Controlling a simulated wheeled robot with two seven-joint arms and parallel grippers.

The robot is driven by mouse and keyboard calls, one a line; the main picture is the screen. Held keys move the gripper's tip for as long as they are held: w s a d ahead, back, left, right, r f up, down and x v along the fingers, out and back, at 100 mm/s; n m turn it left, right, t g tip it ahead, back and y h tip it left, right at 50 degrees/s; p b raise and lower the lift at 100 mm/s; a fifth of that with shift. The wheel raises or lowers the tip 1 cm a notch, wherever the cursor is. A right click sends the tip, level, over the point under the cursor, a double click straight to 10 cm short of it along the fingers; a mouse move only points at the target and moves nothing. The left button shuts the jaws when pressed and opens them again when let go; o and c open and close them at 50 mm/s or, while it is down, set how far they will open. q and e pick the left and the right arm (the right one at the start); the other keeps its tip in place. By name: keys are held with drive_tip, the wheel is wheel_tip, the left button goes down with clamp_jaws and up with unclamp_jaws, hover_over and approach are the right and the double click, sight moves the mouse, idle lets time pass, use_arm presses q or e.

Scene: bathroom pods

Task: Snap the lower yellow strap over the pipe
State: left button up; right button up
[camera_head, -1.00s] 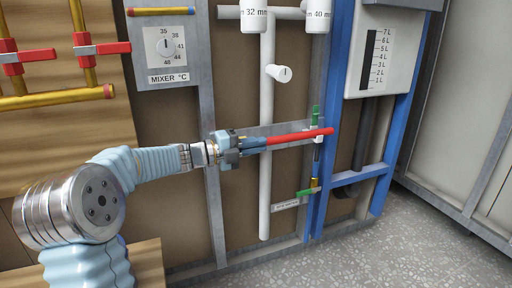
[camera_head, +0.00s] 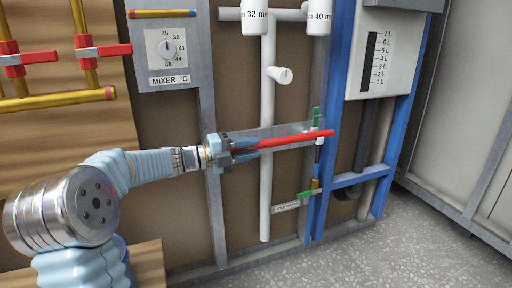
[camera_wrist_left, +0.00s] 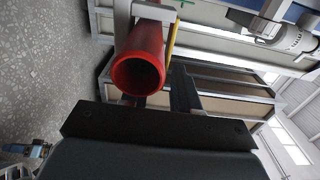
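A red pipe (camera_head: 290,141) lies nearly level in front of a grey rail, its right end by a blue post. My left gripper (camera_head: 250,150) is at its left end, with its fingers spread above and below the pipe. In the left wrist view the pipe's hollow end (camera_wrist_left: 138,76) faces the camera, and a dark finger (camera_wrist_left: 184,88) stands apart from it. A small yellow piece (camera_head: 315,184) shows beside the lower green part (camera_head: 307,193); I cannot tell whether it is the strap. A yellow strip (camera_wrist_left: 172,38) runs beside the pipe in the wrist view. My right gripper is not seen.
A white vertical pipe (camera_head: 266,190) stands behind the red one. An upper green part (camera_head: 316,117) is near the red pipe's right end. A mixer panel (camera_head: 167,48) and yellow pipes with red handles (camera_head: 114,50) are at upper left. Floor (camera_head: 340,255) is clear at lower right.

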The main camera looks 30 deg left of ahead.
use_arm(q)
drive_tip(key=p+v, duration=0.1)
drive_tip(key=v, duration=1)
drive_tip(key=shift+s+a, duration=0.2)
drive_tip(key=shift+s, duration=0.1)
